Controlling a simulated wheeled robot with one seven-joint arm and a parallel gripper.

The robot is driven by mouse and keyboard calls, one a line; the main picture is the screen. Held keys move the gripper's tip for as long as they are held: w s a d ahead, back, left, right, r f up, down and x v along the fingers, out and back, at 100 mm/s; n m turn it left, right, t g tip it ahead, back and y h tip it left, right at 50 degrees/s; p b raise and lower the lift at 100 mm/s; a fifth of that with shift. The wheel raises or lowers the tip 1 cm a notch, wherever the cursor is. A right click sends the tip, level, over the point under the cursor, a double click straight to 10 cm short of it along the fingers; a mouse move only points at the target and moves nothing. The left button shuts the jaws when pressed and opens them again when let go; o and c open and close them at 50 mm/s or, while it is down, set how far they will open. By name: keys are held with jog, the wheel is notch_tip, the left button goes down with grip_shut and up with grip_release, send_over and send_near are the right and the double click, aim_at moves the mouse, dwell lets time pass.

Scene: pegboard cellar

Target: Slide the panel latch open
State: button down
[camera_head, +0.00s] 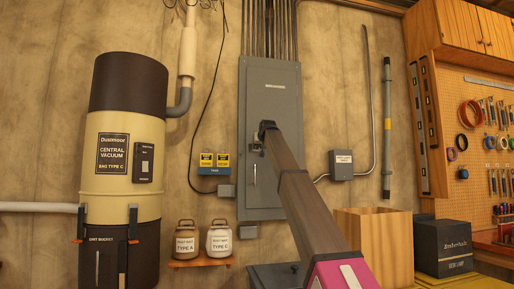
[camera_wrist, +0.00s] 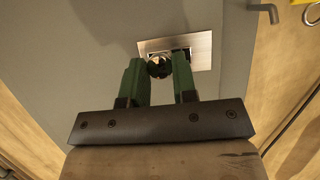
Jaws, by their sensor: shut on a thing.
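The grey electrical panel (camera_head: 270,90) is mounted on the wall in the middle of the head view, its door flat and shut. The panel latch is a small metal plate (camera_wrist: 200,50) with a round knob (camera_wrist: 158,67) in the wrist view. My gripper (camera_wrist: 160,72) reaches the panel's left side at latch height. Its two green fingers are shut on the knob, one on each side. In the head view my arm and gripper (camera_head: 264,130) cover most of the latch. A vertical handle (camera_head: 254,175) shows on the panel below my gripper.
A tan and brown vacuum canister (camera_head: 118,150) stands at left. Two jars (camera_head: 220,238) sit on a small wooden shelf. A grey box (camera_head: 341,164) is on the wall right of the panel. A wooden crate (camera_head: 375,240) and dark box (camera_head: 442,245) stand lower right.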

jog(key=shift+w+d, duration=0.1)
jog(key=shift+d, duration=0.05)
jog(key=c, duration=0.9)
grip_release()
jog(key=shift+d, duration=0.1)
jog(key=v, duration=1)
jog(key=shift+s+r, duration=0.2)
jog(key=shift+s, duration=0.15)
